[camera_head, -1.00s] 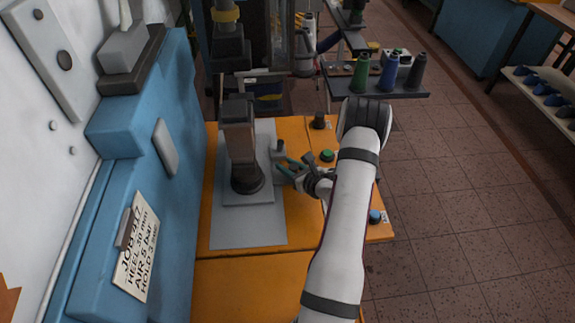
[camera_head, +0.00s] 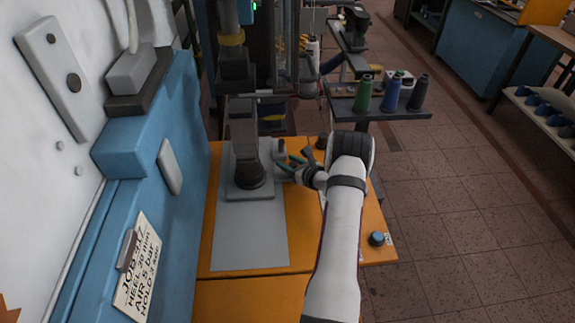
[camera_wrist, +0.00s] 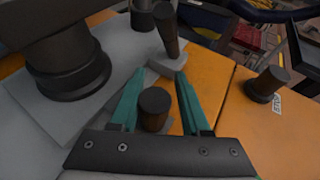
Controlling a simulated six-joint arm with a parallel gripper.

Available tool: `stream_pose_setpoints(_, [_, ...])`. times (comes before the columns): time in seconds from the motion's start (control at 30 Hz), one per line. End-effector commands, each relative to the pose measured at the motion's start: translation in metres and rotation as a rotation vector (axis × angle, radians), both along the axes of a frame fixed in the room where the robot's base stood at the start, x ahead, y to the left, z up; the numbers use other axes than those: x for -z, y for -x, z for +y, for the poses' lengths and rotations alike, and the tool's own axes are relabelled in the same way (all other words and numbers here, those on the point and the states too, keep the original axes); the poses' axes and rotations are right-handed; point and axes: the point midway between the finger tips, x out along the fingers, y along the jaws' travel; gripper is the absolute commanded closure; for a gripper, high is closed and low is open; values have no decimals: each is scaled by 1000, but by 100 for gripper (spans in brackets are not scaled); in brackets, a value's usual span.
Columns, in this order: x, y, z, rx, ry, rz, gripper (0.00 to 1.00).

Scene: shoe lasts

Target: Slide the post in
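My gripper (camera_head: 288,164) has two teal fingers, spread apart, just right of the dark round base of the machine's column (camera_head: 243,150). In the wrist view, a brown cylinder with a dark top (camera_wrist: 155,105) shows between the open fingers (camera_wrist: 161,80). A gap shows at its right side; I cannot tell whether it touches the left finger. A second brown post (camera_wrist: 167,30) leans in view just beyond the fingertips, by a small grey block (camera_wrist: 166,62). I cannot tell which is the post to slide. The column's round foot (camera_wrist: 70,75) is at upper left.
A grey plate (camera_head: 248,240) lies on the orange table (camera_head: 300,262). A brown-and-black knob (camera_wrist: 265,85) stands right of my fingers. A blue button (camera_head: 376,239) is near the right edge. A blue machine body (camera_head: 120,215) bounds the left. Spools (camera_head: 390,92) stand on a shelf behind.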

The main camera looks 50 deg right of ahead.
Motion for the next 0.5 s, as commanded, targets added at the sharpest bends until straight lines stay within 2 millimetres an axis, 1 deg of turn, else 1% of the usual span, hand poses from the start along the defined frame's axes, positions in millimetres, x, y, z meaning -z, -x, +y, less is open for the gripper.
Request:
stream_pose_setpoints(0.03, [0, 0, 0, -1, -1, 1, 45])
stream_pose_setpoints(0.07, [0, 0, 1, -2, -1, 1, 39])
stream_pose_setpoints(0.1, [1, 0, 1, -2, 0, 1, 36])
stream_pose_setpoints(0.37, [1, 0, 2, -5, -2, 3, 36])
stream_pose_setpoints(0.43, [0, 4, 3, -5, -1, 4, 36])
stream_pose_setpoints(0.5, [-4, 12, 5, -5, -3, 3, 36])
